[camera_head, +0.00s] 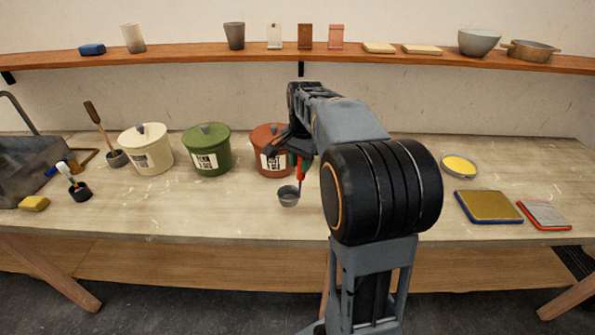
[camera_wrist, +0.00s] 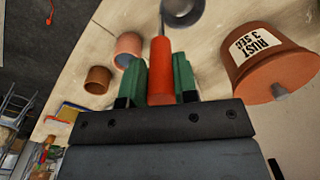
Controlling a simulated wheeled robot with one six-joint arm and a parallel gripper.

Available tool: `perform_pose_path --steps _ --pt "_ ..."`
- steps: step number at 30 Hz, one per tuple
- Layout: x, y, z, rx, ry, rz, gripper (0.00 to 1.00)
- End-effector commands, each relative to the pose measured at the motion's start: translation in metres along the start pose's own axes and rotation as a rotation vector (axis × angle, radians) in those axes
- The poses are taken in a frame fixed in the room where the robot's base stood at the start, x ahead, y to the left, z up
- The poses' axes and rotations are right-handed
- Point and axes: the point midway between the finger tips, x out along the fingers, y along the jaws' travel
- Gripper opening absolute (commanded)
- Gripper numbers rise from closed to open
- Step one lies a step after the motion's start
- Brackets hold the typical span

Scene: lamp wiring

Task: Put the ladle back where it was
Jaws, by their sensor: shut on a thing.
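My gripper (camera_wrist: 160,85) is shut on the red handle of the ladle (camera_wrist: 160,65). In the head view my gripper (camera_head: 299,150) is over the bench, just right of the rust-red bucket, partly hidden by my arm. The red handle (camera_head: 299,169) hangs down roughly upright below it. A small grey cup, which looks like the ladle's bowl (camera_head: 288,197), is at the lower end; it also shows cut off at the top of the wrist view (camera_wrist: 183,10). I cannot tell whether it touches the bench.
A rust-red bucket (camera_head: 267,160) stands close left, then a green bucket (camera_head: 206,160) and a cream bucket (camera_head: 147,158). A yellow-filled dish (camera_head: 460,166) and flat trays (camera_head: 488,207) lie right. Bench in front is clear.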

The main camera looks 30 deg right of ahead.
Motion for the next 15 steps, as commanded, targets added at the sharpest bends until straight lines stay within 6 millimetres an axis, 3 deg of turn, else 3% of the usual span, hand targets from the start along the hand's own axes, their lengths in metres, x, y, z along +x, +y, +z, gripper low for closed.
perform_pose_path --steps 11,15 --pt "0.026 -0.016 -0.013 -0.004 0.0 -0.001 0.0" --pt "0.044 -0.019 -0.017 -0.004 -0.001 0.0 0.0"
